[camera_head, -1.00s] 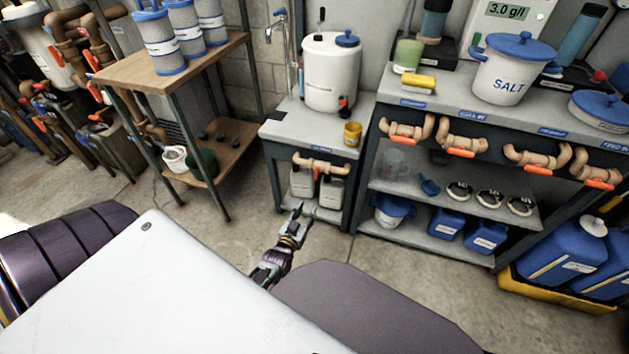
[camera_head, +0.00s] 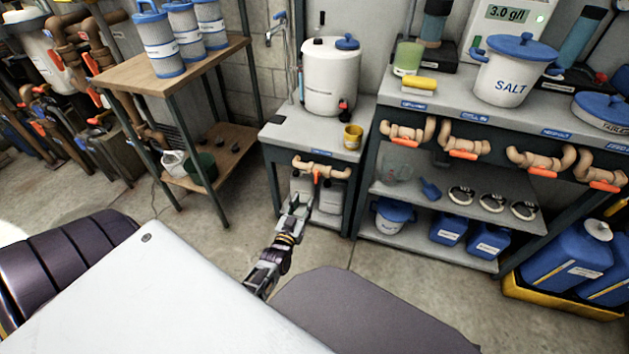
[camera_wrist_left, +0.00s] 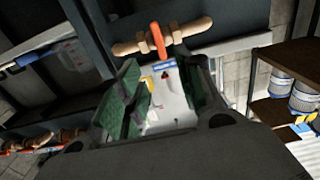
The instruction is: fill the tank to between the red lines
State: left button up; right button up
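The white tank (camera_head: 331,80) stands upright on a small grey bench, with a blue cap on top and a red-handled tap (camera_head: 343,106) low on its front. I cannot make out red lines on it. A tan pipe valve (camera_head: 322,169) with an orange handle is on the bench front; it also shows in the left wrist view (camera_wrist_left: 185,30), its orange handle (camera_wrist_left: 158,40) beyond my fingers. My left gripper (camera_head: 298,203) is open and empty, just below and in front of this valve, apparently apart from it. It shows in the left wrist view (camera_wrist_left: 168,98). My right gripper is not in view.
A yellow cup (camera_head: 353,136) stands at the bench's right edge. White jugs (camera_head: 330,196) sit below. The right bench (camera_head: 455,97) carries a salt bucket (camera_head: 503,78) and several similar valves. A wooden shelf (camera_head: 178,78) stands left.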

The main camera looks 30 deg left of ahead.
pick_arm(q)
jog(key=w, duration=0.2)
jog(key=b, duration=0.2)
send_near(316, 177)
jog(key=shift+w, duration=1.2)
jog(key=shift+a+b+x, duration=0.2)
jog(key=shift+b+x, duration=0.1)
jog(key=shift+x, duration=0.7)
jog(key=shift+a+b+x, duration=0.2)
jog(key=shift+b+x, duration=0.1)
jog(key=shift+x, duration=0.65)
jog(key=shift+b+x, duration=0.35)
jog(key=shift+x, duration=0.65)
jog(key=shift+w+f, duration=0.1)
jog(key=shift+w, duration=0.05)
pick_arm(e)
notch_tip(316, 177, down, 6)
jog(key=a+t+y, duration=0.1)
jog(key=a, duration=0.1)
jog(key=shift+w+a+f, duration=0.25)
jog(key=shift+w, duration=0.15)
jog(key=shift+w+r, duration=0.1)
pick_arm(q)
grip_shut()
